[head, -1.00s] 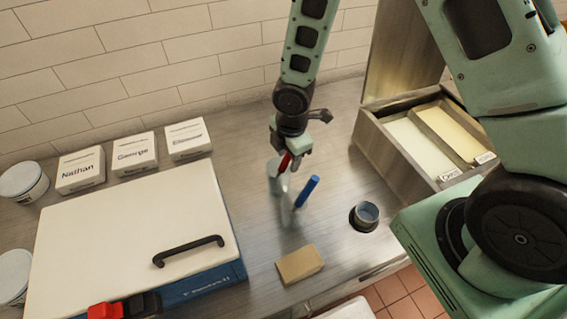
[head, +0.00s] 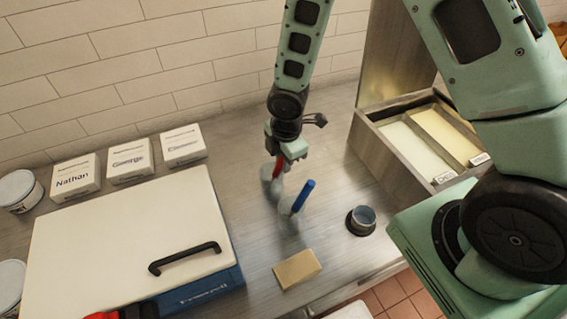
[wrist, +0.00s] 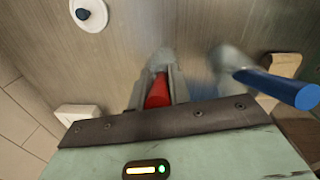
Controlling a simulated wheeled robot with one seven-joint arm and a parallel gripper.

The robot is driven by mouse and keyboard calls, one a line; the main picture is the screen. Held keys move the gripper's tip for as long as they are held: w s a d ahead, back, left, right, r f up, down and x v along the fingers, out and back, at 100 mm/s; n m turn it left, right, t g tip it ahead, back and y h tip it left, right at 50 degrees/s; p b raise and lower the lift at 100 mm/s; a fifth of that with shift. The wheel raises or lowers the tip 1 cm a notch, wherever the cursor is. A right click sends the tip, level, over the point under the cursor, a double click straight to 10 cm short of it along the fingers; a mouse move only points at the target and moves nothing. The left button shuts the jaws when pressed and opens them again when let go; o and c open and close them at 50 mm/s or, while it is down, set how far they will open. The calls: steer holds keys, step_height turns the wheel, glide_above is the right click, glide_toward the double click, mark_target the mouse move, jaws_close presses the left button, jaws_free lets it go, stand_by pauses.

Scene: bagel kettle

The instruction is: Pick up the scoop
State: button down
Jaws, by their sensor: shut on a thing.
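A scoop with a red handle (head: 277,168) stands at the middle of the steel counter, its pale bowl (head: 268,187) below. My gripper (head: 284,153) is shut on its handle from above, and the handle is close to upright. In the wrist view the red handle (wrist: 157,91) shows between the fingers. I cannot tell whether the scoop touches the counter. A second scoop with a blue handle (head: 304,195) stands tilted just to the right, apart from my gripper. Its blue handle also shows in the wrist view (wrist: 278,86).
A sponge-like tan block (head: 297,269) lies in front. A dark round cup (head: 361,221) stands to the right, below the steel bin (head: 384,167). A white-lidded box with a black handle (head: 185,257) fills the left. Name boxes (head: 129,161) line the wall.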

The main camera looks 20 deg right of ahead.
steer(key=shift+s+r, duration=0.1)
steer(key=shift+r, duration=4.7)
